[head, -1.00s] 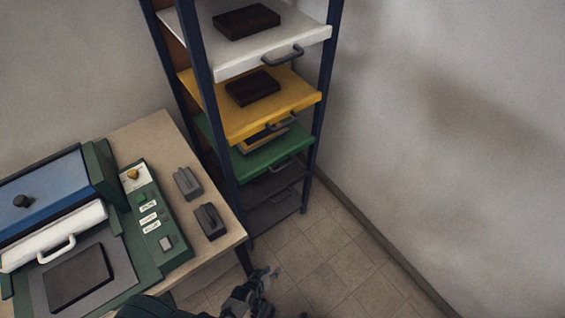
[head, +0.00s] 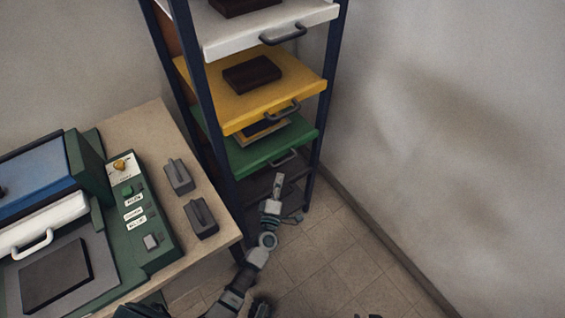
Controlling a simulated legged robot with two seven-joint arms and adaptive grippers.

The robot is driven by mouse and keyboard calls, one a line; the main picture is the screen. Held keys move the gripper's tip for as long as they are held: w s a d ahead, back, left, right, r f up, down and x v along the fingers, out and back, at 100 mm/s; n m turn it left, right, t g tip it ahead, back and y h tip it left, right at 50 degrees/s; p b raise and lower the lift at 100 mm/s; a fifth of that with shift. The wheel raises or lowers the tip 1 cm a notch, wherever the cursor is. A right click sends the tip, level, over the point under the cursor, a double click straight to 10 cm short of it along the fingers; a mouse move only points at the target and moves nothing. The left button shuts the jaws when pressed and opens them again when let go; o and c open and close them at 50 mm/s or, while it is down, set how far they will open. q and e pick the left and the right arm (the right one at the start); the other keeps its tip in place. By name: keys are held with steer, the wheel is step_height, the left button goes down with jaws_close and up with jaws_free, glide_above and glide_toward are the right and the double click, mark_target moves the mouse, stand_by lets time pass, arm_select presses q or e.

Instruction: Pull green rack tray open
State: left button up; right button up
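The green rack tray (head: 262,152) sits in the tall blue-framed rack, below the yellow tray. Its dark bar handle (head: 285,158) is on the front edge. A dark framed item lies on the tray, partly hidden under the yellow tray. My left gripper (head: 279,182) is just below the green tray's handle in the head view, in front of the lower dark trays. A small gap shows between it and the handle; I cannot tell the depth between them. Its fingers are too small to read. Only small dark tips, seemingly my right gripper (head: 368,316), show at the bottom edge.
A yellow tray (head: 290,94) with a dark block and a white tray (head: 320,18) are above. The table (head: 150,125) at left holds a green press machine (head: 150,215) and two grey blocks. A wall stands right; tiled floor is clear.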

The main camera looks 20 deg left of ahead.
mark_target(285, 162)
arm_select(q)
steer(key=w, duration=0.5)
steer(key=w+r+b, duration=0.1)
steer(key=w, duration=0.1)
steer(key=shift+w, duration=0.25)
steer(key=shift+w+a, duration=0.3)
steer(key=shift+a, duration=0.3)
steer(key=shift+d+r, duration=0.1)
steer(key=shift+d, duration=0.5)
jaws_close()
arm_select(e)
steer(key=w, duration=0.1)
steer(key=w+t, duration=0.2)
steer(key=shift+w+a+r, duration=0.2)
steer(key=shift+w+a, duration=0.05)
steer(key=shift+w, duration=0.05)
